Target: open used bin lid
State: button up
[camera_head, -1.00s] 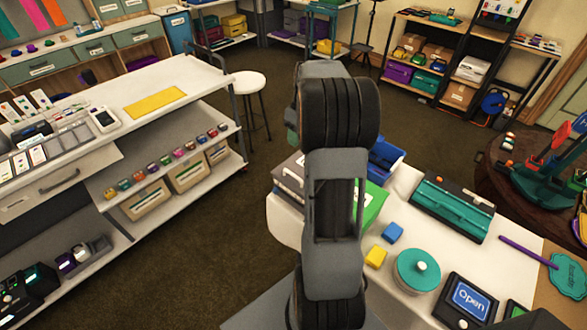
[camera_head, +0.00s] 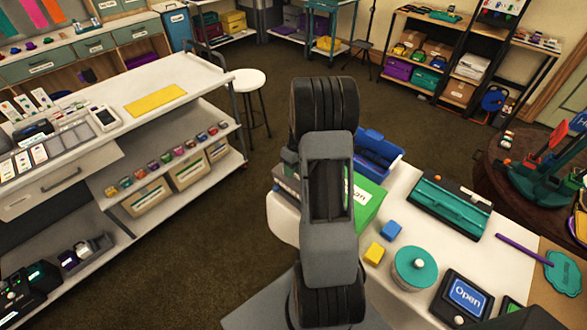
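My arm rises through the middle of the view, and its gripper does not show. Behind the arm on the white table stand a grey box (camera_head: 284,178), mostly hidden, and a green box (camera_head: 369,204) with a white label, partly hidden. I cannot tell which container is the used bin; its label is not readable. An open blue bin (camera_head: 377,152) stands just behind the green box. A round teal lid (camera_head: 414,263) with a pale knob sits closed on a pot at the table's front.
The white table (camera_head: 400,188) also bears a yellow block (camera_head: 374,253), a blue block (camera_head: 391,229), a teal tray (camera_head: 450,207) and an "Open" sign (camera_head: 467,297). A shelved counter (camera_head: 205,80) stands left, with a white stool (camera_head: 248,80) beyond. Carpet between is clear.

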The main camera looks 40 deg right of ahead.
jog(key=shift+f, duration=0.1)
jog(key=shift+c, duration=0.3)
grip_shut()
